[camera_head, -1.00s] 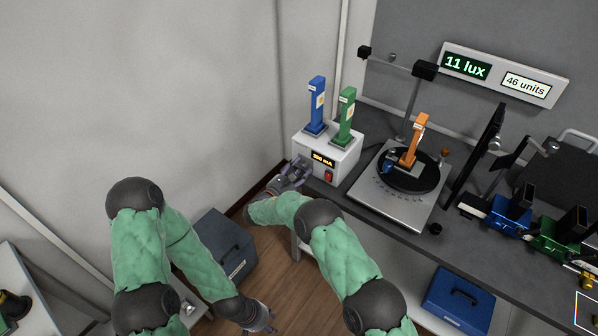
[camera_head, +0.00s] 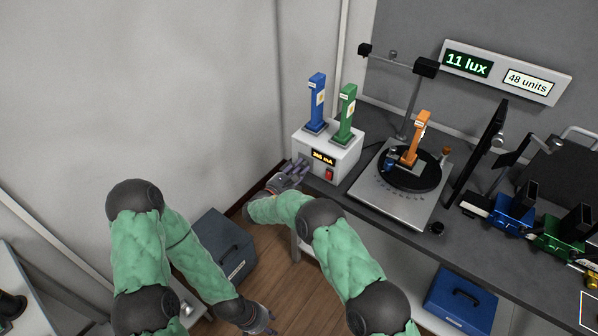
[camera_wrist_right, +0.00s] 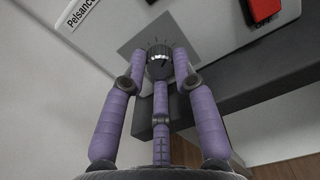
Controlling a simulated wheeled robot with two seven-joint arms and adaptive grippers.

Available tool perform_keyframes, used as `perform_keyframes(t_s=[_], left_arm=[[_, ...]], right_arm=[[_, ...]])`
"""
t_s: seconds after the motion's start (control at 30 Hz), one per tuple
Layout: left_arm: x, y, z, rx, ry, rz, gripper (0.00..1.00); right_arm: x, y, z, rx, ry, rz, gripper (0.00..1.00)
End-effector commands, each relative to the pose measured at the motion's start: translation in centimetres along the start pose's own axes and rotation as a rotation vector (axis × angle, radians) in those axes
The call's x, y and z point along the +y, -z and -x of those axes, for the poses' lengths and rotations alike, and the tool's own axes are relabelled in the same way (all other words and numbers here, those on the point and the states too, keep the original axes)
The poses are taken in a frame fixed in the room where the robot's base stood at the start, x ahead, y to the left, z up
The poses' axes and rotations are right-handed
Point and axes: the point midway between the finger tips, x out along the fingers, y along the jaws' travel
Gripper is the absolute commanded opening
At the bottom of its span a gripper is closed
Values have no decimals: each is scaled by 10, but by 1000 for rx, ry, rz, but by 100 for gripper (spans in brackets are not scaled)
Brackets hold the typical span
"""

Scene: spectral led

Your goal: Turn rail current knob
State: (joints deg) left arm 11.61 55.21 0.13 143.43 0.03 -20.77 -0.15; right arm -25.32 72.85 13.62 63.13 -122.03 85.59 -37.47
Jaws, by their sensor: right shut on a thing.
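The box (camera_head: 340,155) stands at the bench's left end with an amber mA display (camera_head: 323,157) and a red switch (camera_head: 329,174). My right gripper (camera_head: 298,172) is at the box's lower left front. In the right wrist view its purple fingers (camera_wrist_right: 159,78) close around the knob from both sides, with the third finger below it. In the head view the gripper hides the knob. My left gripper (camera_head: 262,322) hangs low, away from the box; its jaw state is unclear.
Blue (camera_head: 317,103) and green (camera_head: 347,115) modules stand upright on the box. An orange module (camera_head: 415,138) stands on a black turntable (camera_head: 426,180) to the right. A wall panel (camera_head: 558,91) reads 11 lux and 48 units. A grey case (camera_head: 222,243) sits on the floor.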

Motion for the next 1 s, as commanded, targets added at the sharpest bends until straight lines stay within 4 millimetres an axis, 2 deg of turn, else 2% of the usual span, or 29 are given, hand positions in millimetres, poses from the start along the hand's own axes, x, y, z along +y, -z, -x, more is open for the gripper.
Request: perform_keyframes(t_s=[0.1, 0.5, 0.73, 1.0], left_arm=[[-6, 0, -17, 0, 0, 0, 40], [-19, 2, -52, 0, 0, 0, 40], [-22, 2, -63, 0, 0, 0, 40], [-24, 2, -67, 0, 0, 0, 40]], right_arm=[[0, 3, 0, -2, 1, -89, 0], [0, 4, 0, 0, 0, -382, 0], [0, 2, 0, 1, 0, -487, 0], [0, 1, 0, 1, 1, -532, 0]])
